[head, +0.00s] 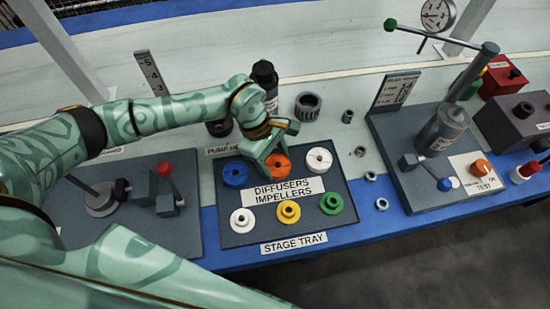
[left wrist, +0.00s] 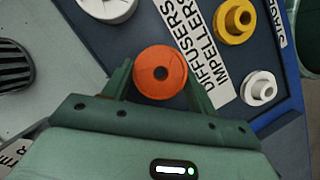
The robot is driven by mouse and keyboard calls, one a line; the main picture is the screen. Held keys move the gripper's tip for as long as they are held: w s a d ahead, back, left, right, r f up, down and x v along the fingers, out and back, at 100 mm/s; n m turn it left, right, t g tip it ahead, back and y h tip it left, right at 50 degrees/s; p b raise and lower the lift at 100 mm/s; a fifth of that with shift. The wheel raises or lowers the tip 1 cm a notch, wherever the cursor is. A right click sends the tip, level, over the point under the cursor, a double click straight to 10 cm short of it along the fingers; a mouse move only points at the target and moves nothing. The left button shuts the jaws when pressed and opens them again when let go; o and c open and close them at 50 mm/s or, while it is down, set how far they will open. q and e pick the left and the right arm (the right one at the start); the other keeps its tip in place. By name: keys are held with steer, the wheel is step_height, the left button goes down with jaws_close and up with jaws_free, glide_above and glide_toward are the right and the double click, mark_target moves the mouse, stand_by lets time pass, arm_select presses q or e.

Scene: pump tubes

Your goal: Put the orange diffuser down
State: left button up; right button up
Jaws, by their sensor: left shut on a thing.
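The orange diffuser (head: 278,166) is a round disc with a dark centre hole. It is in the middle of the back row on the stage tray (head: 332,226), between the blue and white discs. My left gripper (head: 268,155) is shut on it from above, and the arm hides part of it. In the left wrist view the orange diffuser (left wrist: 160,72) sits between the two fingers of my left gripper (left wrist: 160,85). Whether it touches the tray or hangs slightly above it, I cannot tell. My right gripper is not in view.
On the tray are a blue disc (head: 235,173) and a white disc (head: 319,160) beside the orange one, with a white (head: 242,220), yellow (head: 288,211) and green impeller (head: 331,203) in front. A press (head: 440,135) stands right; a dark cylinder (head: 265,80) stands behind my gripper.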

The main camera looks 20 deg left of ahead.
arm_select(q)
steer(key=o, duration=1.2)
steer(key=shift+f, duration=0.1)
steer(key=p+v, duration=0.4)
steer(key=v, duration=0.8)
